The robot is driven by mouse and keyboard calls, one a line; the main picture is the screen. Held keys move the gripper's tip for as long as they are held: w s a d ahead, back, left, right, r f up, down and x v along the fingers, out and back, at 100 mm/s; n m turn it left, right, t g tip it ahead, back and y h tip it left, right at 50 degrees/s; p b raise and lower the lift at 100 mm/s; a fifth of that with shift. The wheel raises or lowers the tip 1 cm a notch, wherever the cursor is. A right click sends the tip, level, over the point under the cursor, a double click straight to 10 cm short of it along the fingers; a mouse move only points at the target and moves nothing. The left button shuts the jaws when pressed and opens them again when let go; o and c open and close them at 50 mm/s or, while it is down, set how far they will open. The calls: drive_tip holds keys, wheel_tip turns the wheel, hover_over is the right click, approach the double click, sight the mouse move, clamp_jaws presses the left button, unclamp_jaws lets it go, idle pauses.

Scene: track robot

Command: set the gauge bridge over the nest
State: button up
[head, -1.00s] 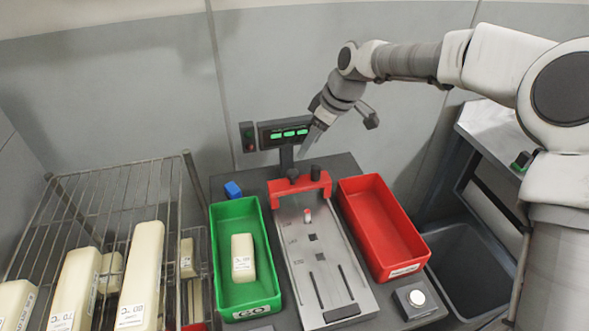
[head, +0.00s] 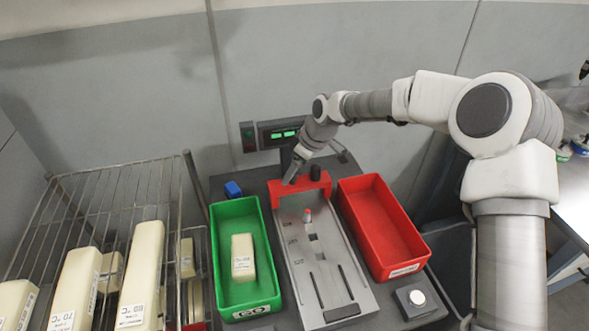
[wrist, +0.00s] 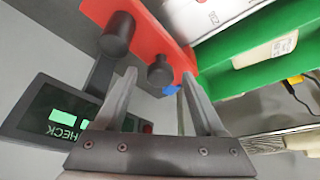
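The gauge bridge (head: 270,194) is a red arch with two black knobs, standing across the far end of the grey fixture plate (head: 305,262). It also shows in the wrist view (wrist: 142,38). My gripper (head: 290,180) is at the bridge's left knob in the head view and hides much of it. In the wrist view my gripper (wrist: 160,77) is open, with one black knob (wrist: 160,70) showing between the fingertips. I cannot tell whether the fingers touch it. A small red-and-white part (head: 307,216) stands on the plate, near square recesses; which one is the nest is unclear.
A green bin (head: 222,222) with a cream block (head: 243,258) is left of the plate. An empty red bin (head: 347,196) is right. A display (head: 276,133) stands close behind the bridge. A wire rack (head: 92,180) with cream blocks is at left.

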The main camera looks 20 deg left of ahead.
clamp_jaws()
idle(1.3)
